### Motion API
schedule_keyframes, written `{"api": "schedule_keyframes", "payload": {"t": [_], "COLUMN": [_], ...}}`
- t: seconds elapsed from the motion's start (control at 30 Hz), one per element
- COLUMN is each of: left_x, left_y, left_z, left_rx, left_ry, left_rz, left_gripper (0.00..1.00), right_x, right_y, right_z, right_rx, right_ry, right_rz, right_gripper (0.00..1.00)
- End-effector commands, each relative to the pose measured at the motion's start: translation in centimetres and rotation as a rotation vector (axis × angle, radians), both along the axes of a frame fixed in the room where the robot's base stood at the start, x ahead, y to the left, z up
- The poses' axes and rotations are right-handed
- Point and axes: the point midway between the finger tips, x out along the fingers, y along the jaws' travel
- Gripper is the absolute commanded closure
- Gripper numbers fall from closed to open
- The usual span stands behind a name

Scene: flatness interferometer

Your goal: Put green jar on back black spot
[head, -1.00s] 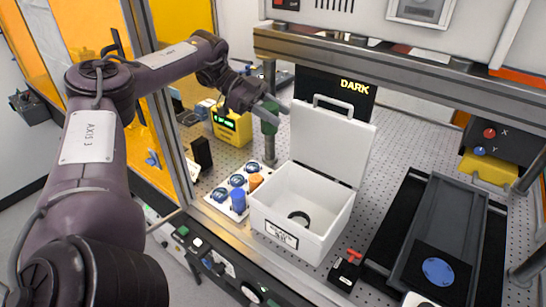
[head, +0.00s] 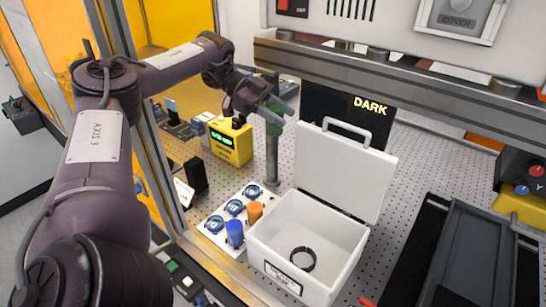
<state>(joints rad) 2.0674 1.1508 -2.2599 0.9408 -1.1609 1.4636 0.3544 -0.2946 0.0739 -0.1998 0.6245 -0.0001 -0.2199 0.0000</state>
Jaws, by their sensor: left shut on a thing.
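My left gripper (head: 272,106) is shut on the green jar (head: 274,122) and holds it up above the perforated table, in front of a grey post. The fingers partly hide the jar. A white plate (head: 222,211) lies below and to the left of the jar. Three dark round spots with bluish, shiny middles lie in a row on it: back (head: 252,191), middle (head: 234,207) and front (head: 214,224). A blue jar (head: 235,233) and an orange jar (head: 255,211) stand along the plate's right side. My right gripper is out of view.
An open white box (head: 268,255) with a raised lid (head: 342,176) stands right of the plate, with a black ring (head: 303,259) inside. A yellow meter (head: 231,142) and a black block (head: 195,175) stand behind the plate. A metal beam crosses above.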

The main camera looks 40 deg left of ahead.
Motion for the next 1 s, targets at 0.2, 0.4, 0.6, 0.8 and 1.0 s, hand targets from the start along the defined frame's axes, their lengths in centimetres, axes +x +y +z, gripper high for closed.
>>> {"api": "schedule_keyframes", "payload": {"t": [0.2, 0.4, 0.6, 0.8, 1.0], "left_x": [0.0, 0.0, 0.0, 0.0, -0.1], "left_y": [0.0, 0.0, 0.0, 0.0, 0.0], "left_z": [-2.7, -5.6, -7.9, -9.5, -14.6], "left_rx": [0.000, 0.000, 0.000, -0.001, -0.002], "left_ry": [0.000, 0.000, -0.001, 0.002, 0.006], "left_rz": [0.000, 0.000, 0.000, 0.000, 0.000], "left_gripper": [0.82, 0.82, 0.82, 0.82, 0.82], "right_x": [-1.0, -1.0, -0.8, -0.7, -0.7], "right_y": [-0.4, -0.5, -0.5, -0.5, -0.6], "right_z": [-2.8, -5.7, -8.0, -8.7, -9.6], "right_rx": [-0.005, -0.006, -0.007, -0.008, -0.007], "right_ry": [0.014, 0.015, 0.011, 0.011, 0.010], "right_rz": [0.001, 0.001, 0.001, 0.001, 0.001], "right_gripper": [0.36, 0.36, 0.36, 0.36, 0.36]}}
